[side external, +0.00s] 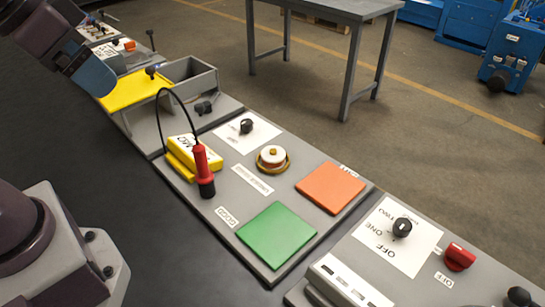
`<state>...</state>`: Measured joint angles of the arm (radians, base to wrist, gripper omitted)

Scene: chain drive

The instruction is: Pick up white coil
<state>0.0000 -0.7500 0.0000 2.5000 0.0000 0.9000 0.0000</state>
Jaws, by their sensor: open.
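The white coil (272,154) is a small round piece with a pale top, and red shows at its lower side. It sits in a round gold-coloured holder (287,165) on the grey work panel, between the dial and the orange square. My gripper (98,80) is at the upper left, at the blue-grey end of my dark arm. It is far to the left of the coil and apart from it. It is open, though its fingers are hard to make out. I see nothing held in it.
An orange square (330,188) and a green square (276,235) lie nearby. A black dial (246,126) stands behind. A grey bin (188,80) is farther back.

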